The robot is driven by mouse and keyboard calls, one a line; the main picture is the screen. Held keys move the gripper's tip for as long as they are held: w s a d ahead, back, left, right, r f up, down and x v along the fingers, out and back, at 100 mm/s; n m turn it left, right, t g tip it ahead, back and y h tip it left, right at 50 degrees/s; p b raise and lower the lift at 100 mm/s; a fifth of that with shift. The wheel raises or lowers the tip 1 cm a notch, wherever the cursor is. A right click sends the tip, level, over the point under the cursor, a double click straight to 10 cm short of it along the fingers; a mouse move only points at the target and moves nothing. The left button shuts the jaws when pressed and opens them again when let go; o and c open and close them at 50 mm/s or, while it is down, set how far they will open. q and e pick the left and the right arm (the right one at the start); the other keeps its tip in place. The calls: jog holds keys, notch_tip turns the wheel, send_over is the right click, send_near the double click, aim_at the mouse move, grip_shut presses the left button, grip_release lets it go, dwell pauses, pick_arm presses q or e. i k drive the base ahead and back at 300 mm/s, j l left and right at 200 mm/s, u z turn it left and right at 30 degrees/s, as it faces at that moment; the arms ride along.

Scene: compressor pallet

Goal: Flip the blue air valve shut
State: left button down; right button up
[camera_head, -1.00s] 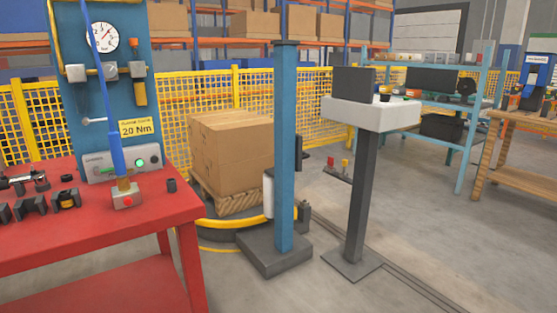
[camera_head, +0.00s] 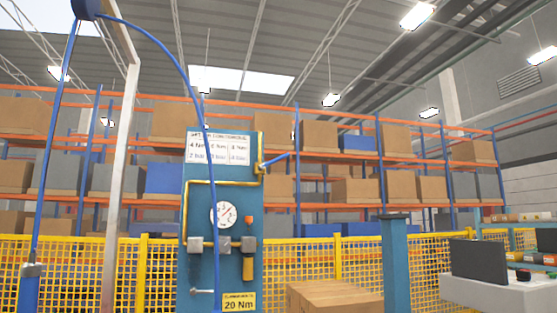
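A blue panel (camera_head: 197,265) stands ahead, left of centre, with yellow pipe running along it. At the panel's upper right, the pipe meets a small fitting with a blue lever (camera_head: 278,160), which looks like the air valve. The lever sticks out past the panel's right edge, tilted slightly upward to the right. A round pressure gauge (camera_head: 223,214) sits lower on the panel, its needle too small to read. Neither of my grippers is in view.
A blue hose (camera_head: 165,52) arcs from a reel (camera_head: 87,9) and hangs in front of the panel. Another hose drops to a blue tool at lower left. A yellow mesh fence (camera_head: 345,262), a blue post (camera_head: 396,262) and shelves with boxes stand around or behind.

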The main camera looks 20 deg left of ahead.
aim_at(261, 166)
jog(key=i+l+u, duration=0.45)
jog(key=i+l, duration=0.35)
jog(key=i+l+u, duration=0.2)
jog(key=l, duration=0.35)
jog(key=l+u, duration=0.15)
jog(key=l, duration=0.4)
